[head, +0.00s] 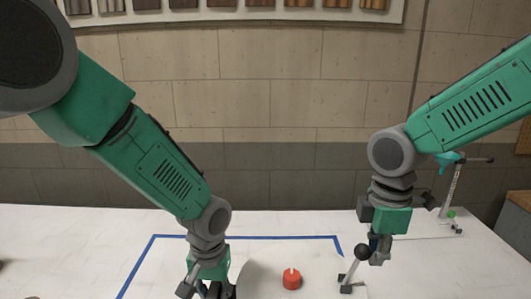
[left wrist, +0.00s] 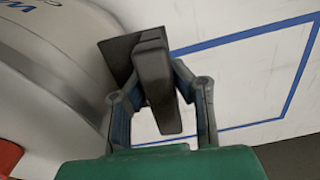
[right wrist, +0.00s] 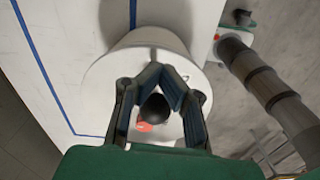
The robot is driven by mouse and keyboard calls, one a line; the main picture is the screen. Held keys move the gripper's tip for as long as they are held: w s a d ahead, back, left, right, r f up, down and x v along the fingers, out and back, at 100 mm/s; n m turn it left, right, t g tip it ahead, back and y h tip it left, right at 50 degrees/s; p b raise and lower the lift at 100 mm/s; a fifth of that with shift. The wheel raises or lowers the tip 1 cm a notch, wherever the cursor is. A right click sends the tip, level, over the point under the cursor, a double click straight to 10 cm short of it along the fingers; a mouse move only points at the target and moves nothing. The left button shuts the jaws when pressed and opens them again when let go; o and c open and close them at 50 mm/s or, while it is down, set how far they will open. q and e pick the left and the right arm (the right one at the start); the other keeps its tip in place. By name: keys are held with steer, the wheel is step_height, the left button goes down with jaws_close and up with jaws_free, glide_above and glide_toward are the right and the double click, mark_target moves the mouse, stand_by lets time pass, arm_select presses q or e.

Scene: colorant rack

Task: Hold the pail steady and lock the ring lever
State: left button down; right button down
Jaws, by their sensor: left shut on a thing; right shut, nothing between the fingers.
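The white pail (left wrist: 50,60) shows lettering on its side in the left wrist view; the right wrist view shows its round top (right wrist: 105,85) from above. My left gripper (head: 208,292) is shut on a dark grey block (left wrist: 155,80) beside the pail wall. The ring lever (head: 361,252) has a black ball knob and stands tilted from a dark base. My right gripper (head: 379,250) is shut and empty, just right of the knob. In the right wrist view the knob (right wrist: 155,108) shows between the finger links; contact cannot be told.
A red cap (head: 291,279) sits left of the lever. Blue tape (head: 250,237) outlines an area on the white table (head: 60,240). A stand with a teal clamp (head: 448,160) is at the back right. Table at the left is mostly clear.

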steer(key=shift+d, duration=0.1)
steer(key=shift+s+d+f, duration=0.1)
steer(key=shift+d+f, duration=0.25)
steer(key=shift+d, duration=0.5)
steer(key=shift+s+d+f, duration=0.1)
steer(key=shift+d+f, duration=0.1)
steer(key=shift+d, duration=0.25)
steer(key=shift+d+f, duration=0.2)
steer(key=shift+d, duration=0.25)
steer(key=c, duration=1.8)
jaws_free()
steer(key=shift+r, duration=0.1)
